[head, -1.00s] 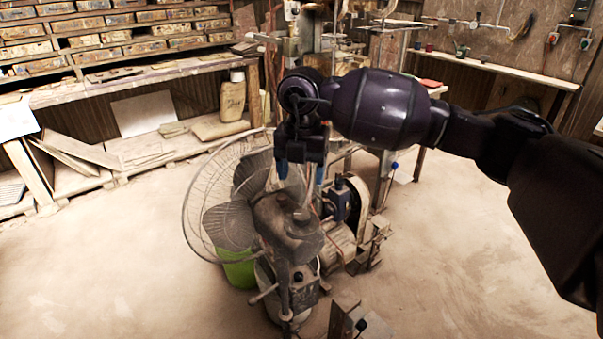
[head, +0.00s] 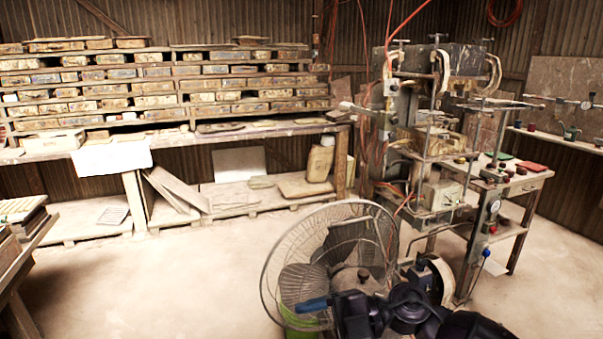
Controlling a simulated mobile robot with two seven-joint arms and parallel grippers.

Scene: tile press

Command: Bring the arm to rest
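My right arm comes in low at the bottom right and is dark purple and black. My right gripper (head: 314,304) is at the bottom centre, in front of the wire-caged fan (head: 290,245). One blue finger shows, pointing left. The other finger cannot be made out, so I cannot tell whether the gripper is open or shut. No held object is visible. My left gripper is not in view.
The tile press (head: 440,150) stands right of centre with red hoses. A side table (head: 520,185) is beside it. Shelves of moulds (head: 160,85) and a workbench (head: 240,132) line the back wall. A green bucket (head: 297,320) is behind the fan. The floor (head: 170,280) at left is clear.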

